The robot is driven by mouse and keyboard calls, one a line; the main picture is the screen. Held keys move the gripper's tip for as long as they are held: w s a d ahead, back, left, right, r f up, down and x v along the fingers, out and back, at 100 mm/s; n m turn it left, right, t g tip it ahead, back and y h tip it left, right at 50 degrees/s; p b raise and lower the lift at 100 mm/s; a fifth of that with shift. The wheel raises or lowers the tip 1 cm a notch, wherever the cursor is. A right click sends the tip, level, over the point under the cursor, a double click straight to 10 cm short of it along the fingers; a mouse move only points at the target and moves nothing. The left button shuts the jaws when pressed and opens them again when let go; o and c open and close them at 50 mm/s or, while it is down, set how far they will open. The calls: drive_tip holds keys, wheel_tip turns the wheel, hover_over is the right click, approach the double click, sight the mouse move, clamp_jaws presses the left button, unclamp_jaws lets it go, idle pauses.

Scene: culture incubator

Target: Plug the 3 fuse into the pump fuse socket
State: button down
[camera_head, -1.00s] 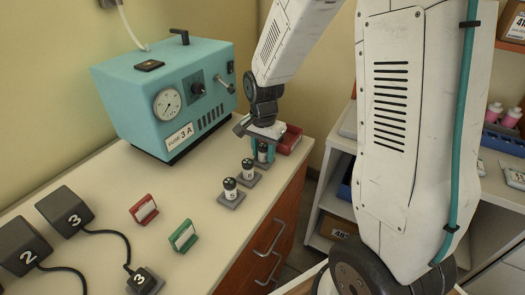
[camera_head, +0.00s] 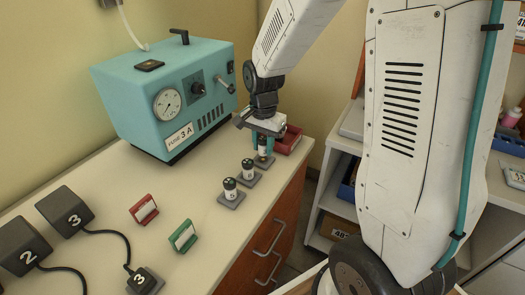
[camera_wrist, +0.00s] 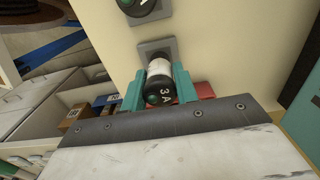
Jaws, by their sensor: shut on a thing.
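My gripper (camera_head: 263,146) points down at the counter's right edge, its teal fingers shut around a black-and-white fuse. In the wrist view, this fuse (camera_wrist: 159,84) reads "3 A" on its dark cap and sits between the fingers. A grey square base (camera_wrist: 156,48) shows just beyond it; I cannot tell whether the fuse is clear of it. The teal pump (camera_head: 165,95) stands at the back left, labelled "FUSE 3 A" (camera_head: 179,137). A black plate (camera_head: 150,66) is on its top; I cannot make out for certain whether it is the socket.
Two other fuses stand on grey bases nearer me: one (camera_head: 247,168) close to the gripper, one (camera_head: 230,187) farther left. A red bin (camera_head: 290,141) is right behind the gripper. Red (camera_head: 144,208) and green (camera_head: 183,236) card holders and numbered dark blocks (camera_head: 68,211) occupy the front left.

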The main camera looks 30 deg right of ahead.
sight(263, 138)
drive_tip(key=shift+r, duration=1.75)
drive_tip(key=w+d+r+m, duration=0.2)
drive_tip(key=w+d+r, duration=0.1)
drive_tip(key=r, duration=0.6)
drive_tip(key=w+d+r+m, duration=0.2)
drive_tip(key=w+d+r, duration=0.1)
drive_tip(key=r, duration=0.7)
drive_tip(key=w+d+r+m, duration=0.2)
drive_tip(key=w+r, duration=0.3)
drive_tip(key=r, duration=0.4)
drive_tip(key=shift+d+r, duration=0.3)
drive_tip(key=shift+d, duration=0.2)
